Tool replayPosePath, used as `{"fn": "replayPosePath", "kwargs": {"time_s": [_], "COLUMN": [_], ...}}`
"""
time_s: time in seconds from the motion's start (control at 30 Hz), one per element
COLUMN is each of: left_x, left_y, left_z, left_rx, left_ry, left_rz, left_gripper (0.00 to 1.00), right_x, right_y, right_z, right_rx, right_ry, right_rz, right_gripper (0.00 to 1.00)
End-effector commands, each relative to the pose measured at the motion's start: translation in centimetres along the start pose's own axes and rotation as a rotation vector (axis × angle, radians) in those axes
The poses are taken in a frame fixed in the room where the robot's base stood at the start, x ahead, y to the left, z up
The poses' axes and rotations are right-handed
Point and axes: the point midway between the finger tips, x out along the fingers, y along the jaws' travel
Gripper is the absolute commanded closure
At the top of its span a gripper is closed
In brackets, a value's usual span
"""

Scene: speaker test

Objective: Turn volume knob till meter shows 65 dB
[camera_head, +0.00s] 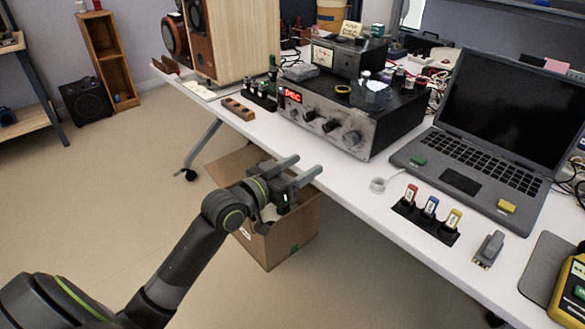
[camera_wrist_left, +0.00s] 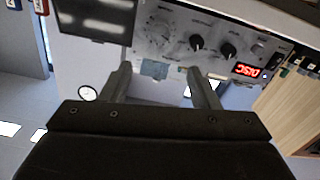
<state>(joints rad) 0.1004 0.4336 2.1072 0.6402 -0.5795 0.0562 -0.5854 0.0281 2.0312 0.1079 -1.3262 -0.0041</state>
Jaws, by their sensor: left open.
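A silver-fronted amplifier (camera_head: 335,115) stands on the white table, with a red lit display (camera_head: 293,96) and several knobs. The largest knob (camera_head: 352,138) is at the right of its front; it also shows in the left wrist view (camera_wrist_left: 163,34), which is upside down. I cannot read which knob is volume. A dark box with a pale dial meter (camera_head: 322,56) sits on the amplifier; its reading is too small to tell. My left gripper (camera_head: 309,164) is open and empty in front of the panel, apart from the knobs. My right gripper is out of view.
A laptop (camera_head: 480,130) stands right of the amplifier. A wooden speaker (camera_head: 235,40) stands at left. A cardboard box (camera_head: 270,235) is on the floor below.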

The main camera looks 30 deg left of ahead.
Motion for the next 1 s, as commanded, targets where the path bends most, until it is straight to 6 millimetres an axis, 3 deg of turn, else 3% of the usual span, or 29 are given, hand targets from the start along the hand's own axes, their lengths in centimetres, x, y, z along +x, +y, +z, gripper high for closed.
{"fn": "replayPosePath", "kwargs": {"time_s": [0.23, 0.8, 0.87, 0.93, 1.0], "left_x": [-2.0, -2.2, -2.3, -2.9, -3.9], "left_y": [0.0, 0.0, -0.2, -0.6, -1.1], "left_z": [0.0, 0.2, 1.1, 3.2, 6.7], "left_rx": [0.001, -0.001, -0.004, -0.014, -0.027], "left_ry": [-0.001, -0.005, -0.026, -0.079, -0.169], "left_rz": [0.0, -0.002, -0.013, -0.039, -0.082], "left_gripper": [0.45, 0.45, 0.45, 0.45, 0.45], "right_x": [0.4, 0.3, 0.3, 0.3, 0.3], "right_y": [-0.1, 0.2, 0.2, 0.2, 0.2], "right_z": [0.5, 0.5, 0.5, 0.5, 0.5], "right_rx": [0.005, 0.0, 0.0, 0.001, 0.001], "right_ry": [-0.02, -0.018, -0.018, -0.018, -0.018], "right_rz": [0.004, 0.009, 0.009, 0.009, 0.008], "right_gripper": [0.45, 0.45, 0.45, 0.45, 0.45]}}
